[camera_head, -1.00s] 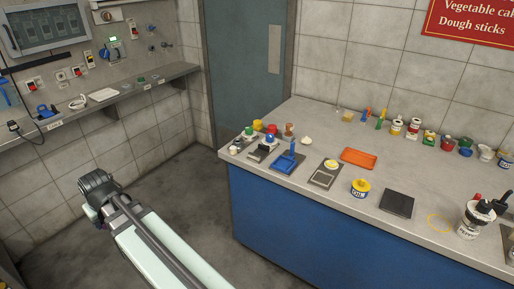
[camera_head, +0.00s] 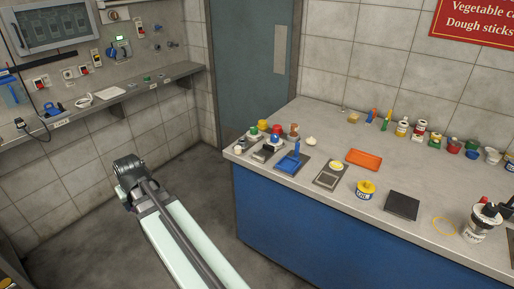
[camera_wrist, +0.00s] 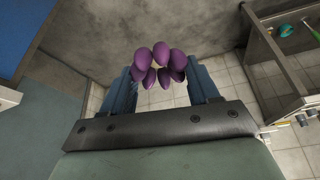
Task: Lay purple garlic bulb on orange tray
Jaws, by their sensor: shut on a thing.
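The purple garlic bulb (camera_wrist: 161,56), a cluster of rounded purple cloves, is held between the two blue fingers of my gripper (camera_wrist: 161,80) in the wrist view. My gripper is shut on it, above the floor. The head view shows my arm to the left of the counter, but the bulb and fingers are hidden there. The orange tray (camera_head: 364,160) lies flat on the counter toward the back and looks empty.
The grey-topped counter (camera_head: 330,219) has a blue front. A yellow-topped tin (camera_head: 366,190), a dark square plate (camera_head: 402,206) and a blue stand (camera_head: 289,160) are near the tray. Jars line the back wall. A shelf (camera_head: 100,108) runs along the left wall.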

